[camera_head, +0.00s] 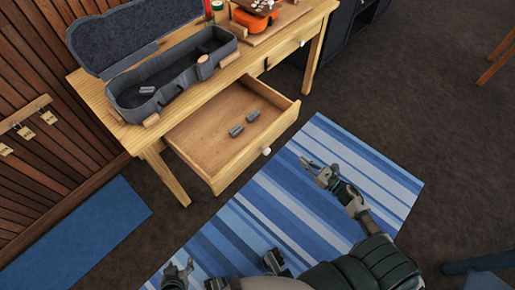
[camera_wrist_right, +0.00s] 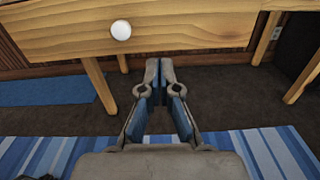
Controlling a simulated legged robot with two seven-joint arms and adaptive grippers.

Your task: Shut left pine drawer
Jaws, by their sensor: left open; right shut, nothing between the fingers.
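The left pine drawer (camera_head: 205,150) is pulled out from the table, with its white knob (camera_head: 266,151) on the front. Two small grey pieces (camera_head: 244,124) lie inside it. My right gripper (camera_head: 307,163) is shut and empty, to the right of the drawer front and apart from it in the head view. In the right wrist view its closed fingertips (camera_wrist_right: 160,62) are just below a pine front (camera_wrist_right: 200,25) with a white knob (camera_wrist_right: 121,30) to their left. My left gripper (camera_head: 225,268) is open and empty at the bottom edge, partly cut off.
The pine table (camera_head: 155,140) carries an open grey ukulele case (camera_head: 170,85) and an orange object (camera_head: 255,18). A second drawer with a white knob (camera_head: 301,43) is shut at the right. A blue striped rug (camera_head: 345,165) covers clear floor in front.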

